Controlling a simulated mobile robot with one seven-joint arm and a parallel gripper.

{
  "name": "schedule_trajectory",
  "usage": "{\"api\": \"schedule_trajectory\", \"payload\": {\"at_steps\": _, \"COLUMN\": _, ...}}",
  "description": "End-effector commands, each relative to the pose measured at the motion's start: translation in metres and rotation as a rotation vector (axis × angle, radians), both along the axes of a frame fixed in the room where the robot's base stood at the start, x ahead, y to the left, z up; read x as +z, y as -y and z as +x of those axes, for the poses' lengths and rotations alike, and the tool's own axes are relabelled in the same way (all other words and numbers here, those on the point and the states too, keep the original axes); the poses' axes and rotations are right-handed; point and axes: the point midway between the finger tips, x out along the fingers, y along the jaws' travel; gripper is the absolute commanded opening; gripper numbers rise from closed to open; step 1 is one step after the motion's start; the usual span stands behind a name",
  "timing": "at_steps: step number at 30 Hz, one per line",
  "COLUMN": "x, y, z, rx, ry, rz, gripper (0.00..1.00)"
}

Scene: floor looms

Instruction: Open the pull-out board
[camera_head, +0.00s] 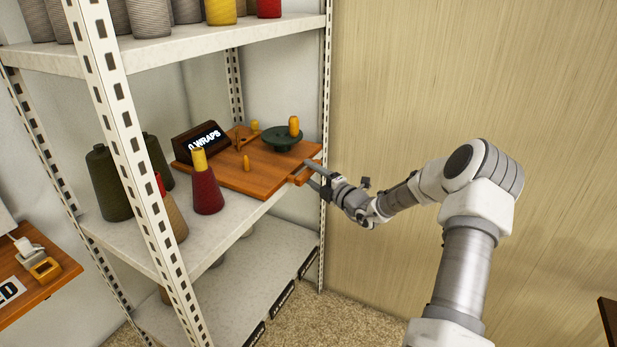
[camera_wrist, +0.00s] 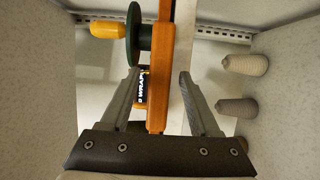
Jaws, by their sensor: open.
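The pull-out board (camera_head: 222,175) is an orange-brown wooden panel on the middle shelf, with a wooden handle (camera_head: 302,175) at its right front edge. It carries a green disc (camera_head: 282,139), small yellow spools and a dark sign reading "0 WRAPS" (camera_head: 201,141). My gripper (camera_head: 313,176) is at the handle end, right of the board. In the wrist view, the board shows edge-on as an orange strip (camera_wrist: 184,40) running between the two fingers of my gripper (camera_wrist: 159,73). The fingers are open, with gaps on both sides of the wood. The exact handle contact is hard to see.
A perforated white post (camera_head: 325,130) stands just behind my gripper. A dark red yarn cone (camera_head: 207,192) stands at the board's left front. Other cones stand on the shelf at left and on the top shelf (camera_head: 230,36). A wooden wall is behind my arm.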

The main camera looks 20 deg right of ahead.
Motion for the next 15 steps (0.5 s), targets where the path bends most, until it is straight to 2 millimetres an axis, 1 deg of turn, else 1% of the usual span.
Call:
{"api": "schedule_trajectory", "payload": {"at_steps": 1, "x": -0.0015, "y": -0.0022, "z": 0.0054, "rx": 0.001, "ry": 0.0, "rz": 0.0, "gripper": 0.62}}
{"api": "schedule_trajectory", "payload": {"at_steps": 4, "x": -0.0008, "y": -0.0034, "z": 0.0112, "rx": 0.0, "ry": 0.0, "rz": 0.001, "gripper": 0.62}}
{"api": "schedule_trajectory", "payload": {"at_steps": 13, "x": 0.0002, "y": -0.0041, "z": 0.0138, "rx": 0.0, "ry": 0.0, "rz": 0.0, "gripper": 0.62}}
{"api": "schedule_trajectory", "payload": {"at_steps": 14, "x": 0.0002, "y": -0.0041, "z": 0.0138, "rx": 0.0, "ry": 0.0, "rz": 0.0, "gripper": 0.61}}
{"api": "schedule_trajectory", "payload": {"at_steps": 15, "x": 0.0002, "y": -0.0041, "z": 0.0138, "rx": 0.0, "ry": 0.0, "rz": 0.0, "gripper": 0.54}}
